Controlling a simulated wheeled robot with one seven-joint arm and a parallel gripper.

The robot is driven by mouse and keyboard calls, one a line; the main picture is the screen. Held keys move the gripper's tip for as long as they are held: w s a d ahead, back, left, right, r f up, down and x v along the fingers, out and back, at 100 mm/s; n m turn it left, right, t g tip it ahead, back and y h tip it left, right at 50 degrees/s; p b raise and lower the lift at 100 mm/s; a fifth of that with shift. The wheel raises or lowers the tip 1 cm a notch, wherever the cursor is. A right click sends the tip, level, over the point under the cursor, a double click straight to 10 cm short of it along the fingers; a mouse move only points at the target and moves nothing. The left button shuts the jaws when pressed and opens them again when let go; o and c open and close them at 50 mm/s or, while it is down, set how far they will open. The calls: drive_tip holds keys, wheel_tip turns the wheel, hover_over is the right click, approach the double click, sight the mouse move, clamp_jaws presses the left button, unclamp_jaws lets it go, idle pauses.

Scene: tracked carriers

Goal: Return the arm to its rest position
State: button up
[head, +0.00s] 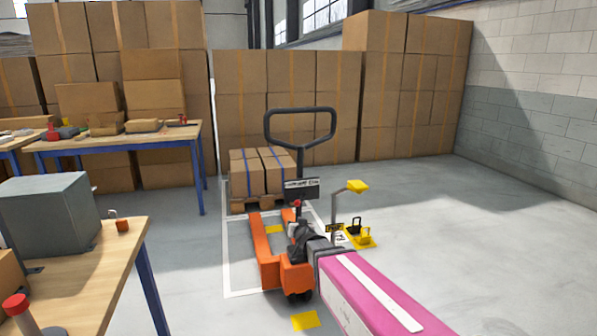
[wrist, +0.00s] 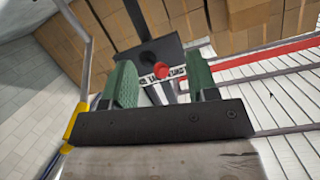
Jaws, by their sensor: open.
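My arm (head: 365,290), pink with a white stripe, reaches from the lower right toward the pallet jack. My gripper (wrist: 162,80) has two green fingers that stand apart with a gap between them. In the head view its dark end (head: 302,238) is low beside the jack's mast, and its fingers are hard to make out there. A red knob (wrist: 172,71) shows between the fingers in the wrist view; I cannot tell how far beyond the tips it is. It also shows in the head view (head: 297,203). Nothing is seen held.
The orange pallet jack (head: 268,262) has a tall black loop handle (head: 300,110). A grey post with a yellow top (head: 357,186) stands close right of my arm. Wooden benches (head: 100,262) stand left, boxes (head: 288,90) behind. Floor at right is clear.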

drive_tip(key=s+d+f+g+h, duration=0.1)
drive_tip(key=s+d+f+g, duration=0.5)
drive_tip(key=s+d, duration=0.4)
drive_tip(key=s+d+f+g+h, duration=0.2)
drive_tip(key=s+d+f+g, duration=0.3)
drive_tip(key=s, duration=0.8)
drive_tip(key=d+g, duration=0.3)
drive_tip(key=d, duration=0.2)
drive_tip(key=shift+s+f+h, duration=0.25)
drive_tip(key=shift+f+h, duration=0.05)
drive_tip(key=shift+f, duration=0.05)
